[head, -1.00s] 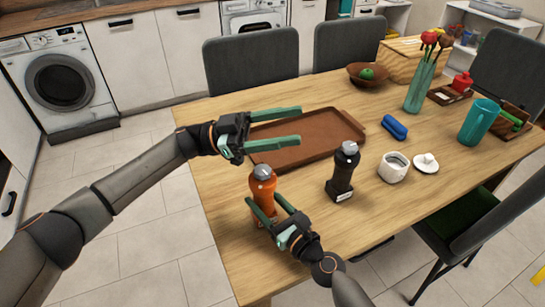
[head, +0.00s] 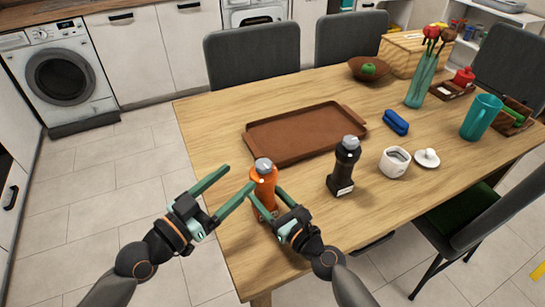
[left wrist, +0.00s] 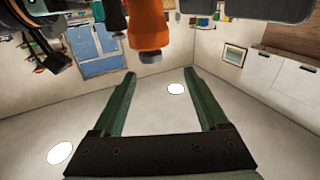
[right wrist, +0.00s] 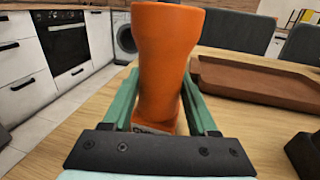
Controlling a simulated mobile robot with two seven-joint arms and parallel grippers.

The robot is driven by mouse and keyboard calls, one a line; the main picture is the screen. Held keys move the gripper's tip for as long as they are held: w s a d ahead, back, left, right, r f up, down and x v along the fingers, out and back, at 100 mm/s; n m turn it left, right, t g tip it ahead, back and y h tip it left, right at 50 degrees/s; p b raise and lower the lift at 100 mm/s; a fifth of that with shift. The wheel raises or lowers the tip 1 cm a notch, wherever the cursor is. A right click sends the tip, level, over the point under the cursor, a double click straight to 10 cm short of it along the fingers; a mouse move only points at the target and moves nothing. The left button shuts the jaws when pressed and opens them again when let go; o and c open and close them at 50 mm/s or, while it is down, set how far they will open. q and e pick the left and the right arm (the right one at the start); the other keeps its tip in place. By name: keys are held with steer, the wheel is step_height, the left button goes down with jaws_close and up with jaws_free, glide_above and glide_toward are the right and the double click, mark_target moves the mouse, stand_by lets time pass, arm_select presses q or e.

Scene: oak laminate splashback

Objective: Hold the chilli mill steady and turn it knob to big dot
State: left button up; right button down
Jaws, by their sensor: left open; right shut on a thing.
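The orange chilli mill (head: 264,182) stands upright near the table's front left edge, with a grey knob (head: 263,164) on top. My right gripper (head: 265,207) is shut on the mill's lower body; in the right wrist view the orange body (right wrist: 166,60) is between its fingers (right wrist: 165,110). My left gripper (head: 224,191) is open and empty, just left of the mill at about the height of its upper part. In the left wrist view the mill (left wrist: 148,25) and its grey knob (left wrist: 150,57) appear upside down beyond the open fingers (left wrist: 160,85). I cannot make out the dot marks.
A black mill (head: 343,168) stands right of the orange one. A brown tray (head: 290,135) lies behind. A white pot (head: 394,164), its lid (head: 427,158) and a blue case (head: 396,122) are further right. The floor left of the table is clear.

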mark_target(269, 161)
arm_select(q)
steer(key=shift+m+g, duration=0.4)
steer(key=x, duration=0.7)
steer(key=s+d+x, duration=0.1)
steer(key=x, duration=0.3)
steer(key=shift+a+f, duration=0.1)
steer(key=shift+f, duration=0.05)
jaws_close()
